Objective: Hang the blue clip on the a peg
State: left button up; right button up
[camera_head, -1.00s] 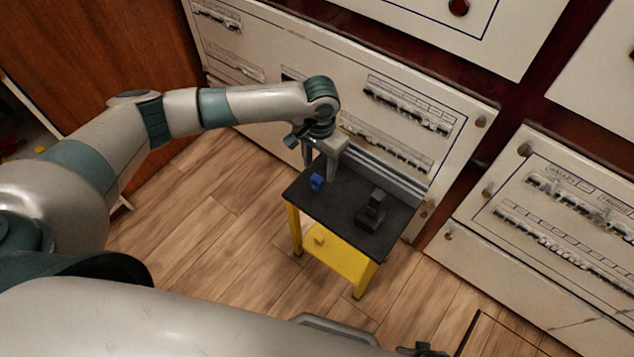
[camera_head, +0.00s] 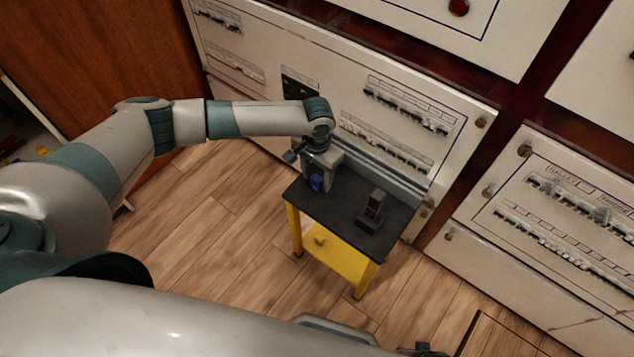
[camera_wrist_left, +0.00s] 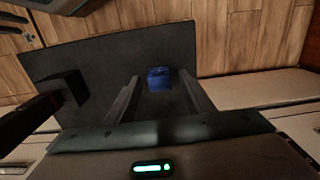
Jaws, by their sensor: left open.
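The blue clip (camera_head: 317,183) stands on the dark top of a small yellow table (camera_head: 340,226), near its left corner. My left gripper (camera_head: 318,186) is open and points down around or just above the clip. In the left wrist view the blue clip (camera_wrist_left: 159,78) lies between the two open fingers (camera_wrist_left: 160,98), toward their tips, with gaps on both sides. No touch shows. A dark block-like fixture (camera_head: 374,210) stands on the right part of the table. I cannot make out a peg marked "a". My right gripper is not clearly in view.
A pale panel with breaker rows (camera_head: 405,105) stands right behind the table. Another breaker panel (camera_head: 570,215) is at the right. Wooden floor (camera_head: 200,240) is open left of the table. The middle of the tabletop is clear.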

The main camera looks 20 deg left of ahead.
pick_arm(q)
jog(key=shift+f, duration=0.75)
pick_arm(e)
jog(key=shift+w+r, duration=0.25)
jog(key=shift+w, duration=0.1)
pick_arm(q)
jog(key=shift+c, duration=0.2)
jog(key=c, duration=1.1)
jog(key=shift+o, duration=0.2)
pick_arm(e)
jog(key=shift+s+f, duration=0.1)
jog(key=shift+s, duration=0.05)
